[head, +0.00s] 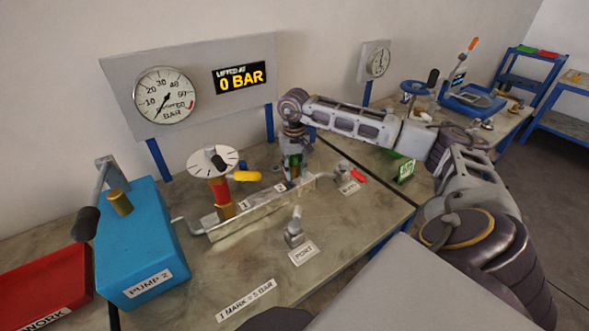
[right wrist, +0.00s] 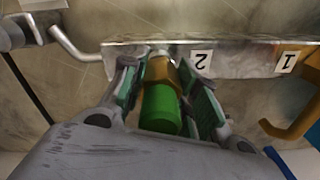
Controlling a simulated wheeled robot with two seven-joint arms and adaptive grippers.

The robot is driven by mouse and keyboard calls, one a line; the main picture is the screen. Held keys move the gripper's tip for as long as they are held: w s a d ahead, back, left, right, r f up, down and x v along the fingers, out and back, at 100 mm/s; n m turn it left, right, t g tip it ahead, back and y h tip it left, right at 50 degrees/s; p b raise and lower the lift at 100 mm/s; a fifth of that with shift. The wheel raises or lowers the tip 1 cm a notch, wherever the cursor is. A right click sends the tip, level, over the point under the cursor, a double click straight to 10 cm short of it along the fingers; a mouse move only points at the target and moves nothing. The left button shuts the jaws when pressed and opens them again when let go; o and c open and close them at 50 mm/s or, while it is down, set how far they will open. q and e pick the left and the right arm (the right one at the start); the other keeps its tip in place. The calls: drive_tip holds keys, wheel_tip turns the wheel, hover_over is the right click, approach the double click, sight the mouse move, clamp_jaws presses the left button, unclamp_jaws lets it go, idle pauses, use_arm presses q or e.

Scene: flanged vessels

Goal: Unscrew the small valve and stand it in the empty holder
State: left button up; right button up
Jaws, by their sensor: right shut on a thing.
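The small valve has a green body and a brass collar. In the right wrist view, the valve (right wrist: 161,108) lies between the two green-padded fingers of my right gripper (right wrist: 168,92), its brass end against the metal manifold bar (right wrist: 235,58) beside label 2. In the head view, my right gripper (head: 294,165) points down at the bar (head: 262,207) and mostly hides the green valve. Whether the thread is still engaged cannot be told. My left gripper is not in view.
A red-bodied valve (head: 220,190) with a dial disc and yellow handle stands near label 1. A red-handled fitting (head: 350,173) and the PORT fitting (head: 295,229) are close by. The blue pump (head: 140,245) stands left.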

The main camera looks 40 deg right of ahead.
drive_tip(key=o, duration=1.1)
drive_tip(key=shift+c, duration=0.2)
drive_tip(key=shift+o, duration=0.8)
drive_tip(key=shift+r, duration=0.1)
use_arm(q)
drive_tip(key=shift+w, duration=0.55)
use_arm(e)
drive_tip(key=shift+r, duration=5.9)
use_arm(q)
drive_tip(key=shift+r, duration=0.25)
use_arm(e)
drive_tip(key=shift+c, duration=0.4)
